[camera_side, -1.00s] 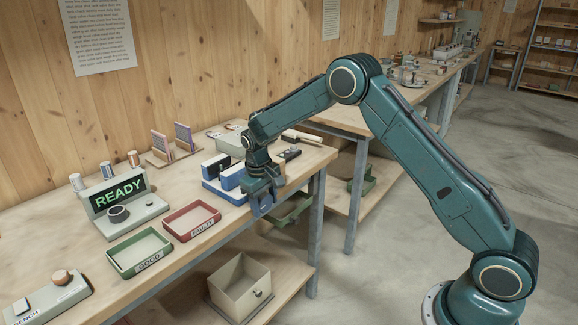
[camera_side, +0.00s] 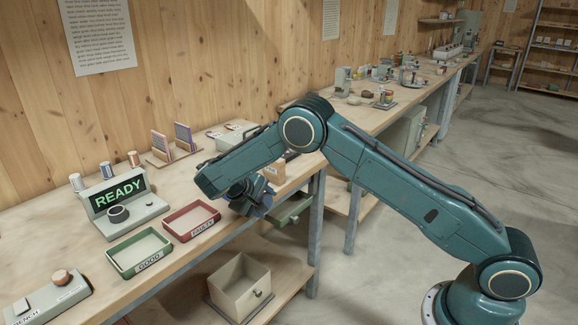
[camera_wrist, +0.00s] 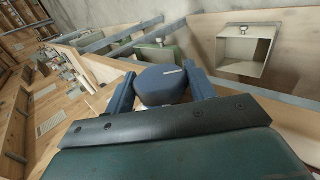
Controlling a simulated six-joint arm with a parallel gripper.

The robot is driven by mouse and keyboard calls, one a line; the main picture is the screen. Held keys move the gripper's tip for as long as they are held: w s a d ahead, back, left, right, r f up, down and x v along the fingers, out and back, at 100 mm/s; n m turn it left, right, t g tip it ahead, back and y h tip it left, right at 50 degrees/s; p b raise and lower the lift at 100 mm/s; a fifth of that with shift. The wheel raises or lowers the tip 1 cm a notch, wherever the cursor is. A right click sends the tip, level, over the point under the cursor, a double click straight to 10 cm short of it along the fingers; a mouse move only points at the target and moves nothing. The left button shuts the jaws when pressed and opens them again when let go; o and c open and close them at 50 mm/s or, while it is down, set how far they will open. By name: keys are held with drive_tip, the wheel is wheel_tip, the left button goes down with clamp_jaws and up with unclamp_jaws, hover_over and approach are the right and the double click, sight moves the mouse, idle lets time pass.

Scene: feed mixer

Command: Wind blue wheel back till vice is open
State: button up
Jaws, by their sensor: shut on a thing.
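The blue wheel (camera_wrist: 160,84) shows in the wrist view as a round blue knob with a white line on its face. My gripper (camera_wrist: 162,92) has one finger on each side of it and is shut on it. In the side view my gripper (camera_side: 252,200) is at the front edge of the bench, partly hidden under my wrist. The vice is hidden behind my arm in the side view, so I cannot see how far apart its jaws are.
A red tray (camera_side: 190,222) marked FAULTY and a green tray (camera_side: 140,252) marked GOOD lie left of my gripper. A grey unit (camera_side: 120,205) reads READY. An open box (camera_side: 240,283) sits on the shelf below. The floor at right is clear.

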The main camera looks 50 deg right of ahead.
drive_tip(key=shift+a+h, duration=0.1)
drive_tip(key=shift+h, duration=0.5)
drive_tip(key=o, duration=1)
drive_tip(key=shift+r, duration=0.1)
drive_tip(key=v, duration=0.7)
drive_tip(key=shift+a, duration=0.2)
